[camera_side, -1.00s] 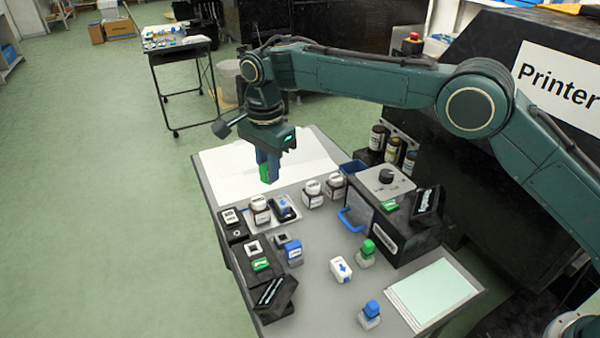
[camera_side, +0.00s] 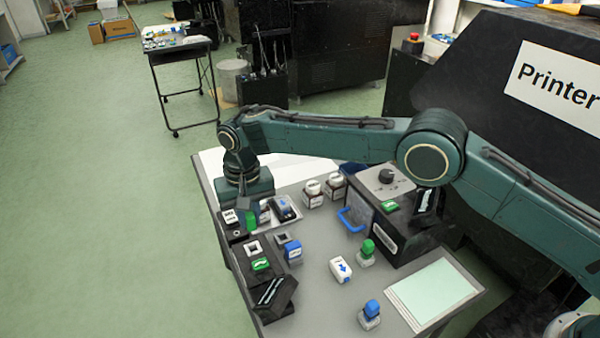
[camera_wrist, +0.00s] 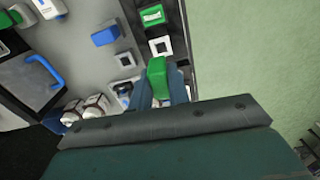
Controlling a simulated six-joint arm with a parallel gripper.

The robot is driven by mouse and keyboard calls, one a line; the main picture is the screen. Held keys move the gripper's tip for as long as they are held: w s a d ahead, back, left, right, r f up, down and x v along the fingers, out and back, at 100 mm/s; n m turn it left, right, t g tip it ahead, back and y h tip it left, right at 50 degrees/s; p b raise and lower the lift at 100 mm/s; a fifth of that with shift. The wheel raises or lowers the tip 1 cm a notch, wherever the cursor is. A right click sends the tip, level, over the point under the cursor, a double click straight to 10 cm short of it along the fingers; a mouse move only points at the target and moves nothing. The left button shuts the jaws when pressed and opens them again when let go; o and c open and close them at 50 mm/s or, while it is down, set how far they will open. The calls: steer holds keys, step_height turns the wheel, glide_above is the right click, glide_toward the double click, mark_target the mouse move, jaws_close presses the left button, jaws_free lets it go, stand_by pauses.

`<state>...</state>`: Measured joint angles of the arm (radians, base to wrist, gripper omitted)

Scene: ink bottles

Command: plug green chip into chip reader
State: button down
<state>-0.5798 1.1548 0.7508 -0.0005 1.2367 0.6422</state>
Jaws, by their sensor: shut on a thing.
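My gripper (camera_side: 251,212) is at the left side of the table, pointing down, shut on a green chip. In the wrist view the green chip (camera_wrist: 157,72) sticks out between the two fingertips. In the side view only a little green shows at the fingers. A small black device with a white label (camera_side: 231,217), which looks like the chip reader, stands at the table's left edge, just left of the fingers. The gripper and chip look near it; I cannot tell whether they touch. The chip's lower end is hard to make out.
A white tray (camera_side: 296,217) with an ink bottle and a dark-and-blue item lies right of the fingers. A black block (camera_side: 246,262) with a white-framed socket and green label is in front.

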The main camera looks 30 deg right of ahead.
steer(key=shift+a+f+n, duration=0.15)
steer(key=shift+f+n, duration=0.15)
steer(key=shift+n, duration=0.1)
steer(key=shift+f, duration=0.2)
steer(key=shift+f, duration=2.35)
steer(key=shift+f, duration=0.75)
stand_by(1.4)
steer(key=c, duration=0.9)
jaws_free()
steer(key=shift+o, duration=0.2)
steer(key=shift+r, duration=0.15)
steer(key=shift+r, duration=3.3)
